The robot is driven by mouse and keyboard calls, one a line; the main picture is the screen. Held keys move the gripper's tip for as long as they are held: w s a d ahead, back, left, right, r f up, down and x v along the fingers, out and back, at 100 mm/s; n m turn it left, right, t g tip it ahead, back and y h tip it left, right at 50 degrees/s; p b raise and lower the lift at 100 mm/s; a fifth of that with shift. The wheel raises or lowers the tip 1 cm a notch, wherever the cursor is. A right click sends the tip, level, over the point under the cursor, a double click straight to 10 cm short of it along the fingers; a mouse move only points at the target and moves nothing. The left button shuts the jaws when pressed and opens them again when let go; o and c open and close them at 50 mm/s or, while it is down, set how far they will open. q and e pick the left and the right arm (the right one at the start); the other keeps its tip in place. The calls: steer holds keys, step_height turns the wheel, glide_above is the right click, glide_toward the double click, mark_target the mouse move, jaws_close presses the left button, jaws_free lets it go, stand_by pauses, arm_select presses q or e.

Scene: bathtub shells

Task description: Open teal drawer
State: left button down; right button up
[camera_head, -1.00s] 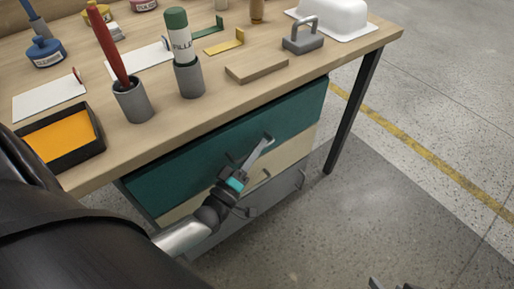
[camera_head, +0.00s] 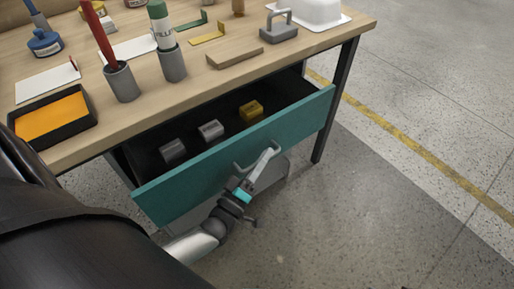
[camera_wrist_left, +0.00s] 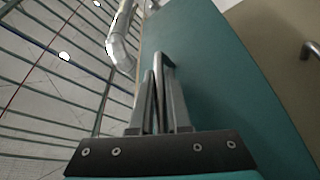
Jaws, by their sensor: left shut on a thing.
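The teal drawer (camera_head: 185,192) stands pulled out from under the workbench, so its dark inside shows. Its bar handle (camera_head: 240,168) is on the front panel. My left gripper (camera_head: 266,162) is at this handle, with its fingers closed on it. In the left wrist view the gripper fingers (camera_wrist_left: 157,95) close around the handle (camera_wrist_left: 166,58) against the teal front (camera_wrist_left: 215,85). Inside the drawer lie a dark grey block (camera_head: 172,151), a light grey block (camera_head: 211,130) and a yellow block (camera_head: 251,110). My right gripper is not in view.
The workbench top (camera_head: 190,95) carries an orange-filled black tray (camera_head: 50,118), grey cups, a wooden block (camera_head: 234,54) and a grey weight-like object (camera_head: 279,28). A dark table leg (camera_head: 334,100) stands right of the drawer. The floor to the right is clear.

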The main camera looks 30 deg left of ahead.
arm_select(q)
steer(key=s+d, duration=0.3)
steer(key=d, duration=0.4)
steer(key=s+d+p, duration=0.1)
steer(key=s+d, duration=0.1)
steer(key=d, duration=0.5)
steer(key=shift+s, duration=0.4)
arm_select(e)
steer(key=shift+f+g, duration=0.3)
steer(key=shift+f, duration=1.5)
arm_select(q)
steer(key=c, duration=0.9)
jaws_free()
